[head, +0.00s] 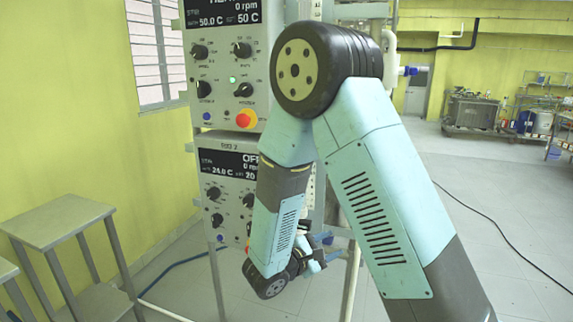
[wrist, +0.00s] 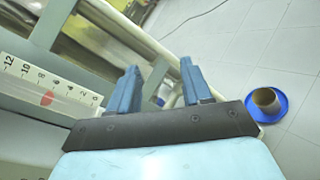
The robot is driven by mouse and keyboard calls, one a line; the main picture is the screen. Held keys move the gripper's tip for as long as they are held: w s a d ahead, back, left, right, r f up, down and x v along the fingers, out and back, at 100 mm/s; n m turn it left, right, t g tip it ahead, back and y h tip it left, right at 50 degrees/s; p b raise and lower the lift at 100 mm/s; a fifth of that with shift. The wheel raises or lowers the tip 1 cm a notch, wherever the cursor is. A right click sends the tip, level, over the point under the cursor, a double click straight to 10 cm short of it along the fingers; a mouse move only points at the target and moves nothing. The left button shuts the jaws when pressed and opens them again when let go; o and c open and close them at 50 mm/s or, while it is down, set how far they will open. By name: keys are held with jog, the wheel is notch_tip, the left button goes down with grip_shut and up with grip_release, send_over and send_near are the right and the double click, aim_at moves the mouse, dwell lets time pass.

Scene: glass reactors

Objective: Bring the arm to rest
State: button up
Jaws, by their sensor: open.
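My arm (head: 370,185) rises from the lower right of the head view, bends at a high elbow and hangs down in front of the control panels. My gripper (wrist: 157,88) shows in the wrist view with its two blue fingers apart and nothing between them. In the head view the gripper is mostly hidden behind the wrist, low beside the lower panel. Pale rails or tubes of the rig lie close beyond the fingers in the wrist view; whether they touch cannot be told.
The upper control panel (head: 222,75) and lower control panel (head: 228,185) stand behind the arm on a metal frame. A white scale (wrist: 45,90) with a red mark lies left of the fingers. A grey table (head: 55,222) stands left. Open floor (head: 500,205) lies right, with a cable.

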jog(key=s+d+r+m+g+y, duration=0.3)
jog(key=s+d+r+m+g, duration=0.75)
jog(key=d, duration=0.25)
jog(key=s+r+m+t+y, duration=0.5)
jog(key=s+r+m+y, duration=0.2)
jog(key=s+r+y, duration=0.3)
jog(key=shift+s+a+r+t, duration=0.4)
jog(key=shift+s+r, duration=0.15)
jog(key=shift+r, duration=0.2)
jog(key=shift+m, duration=0.25)
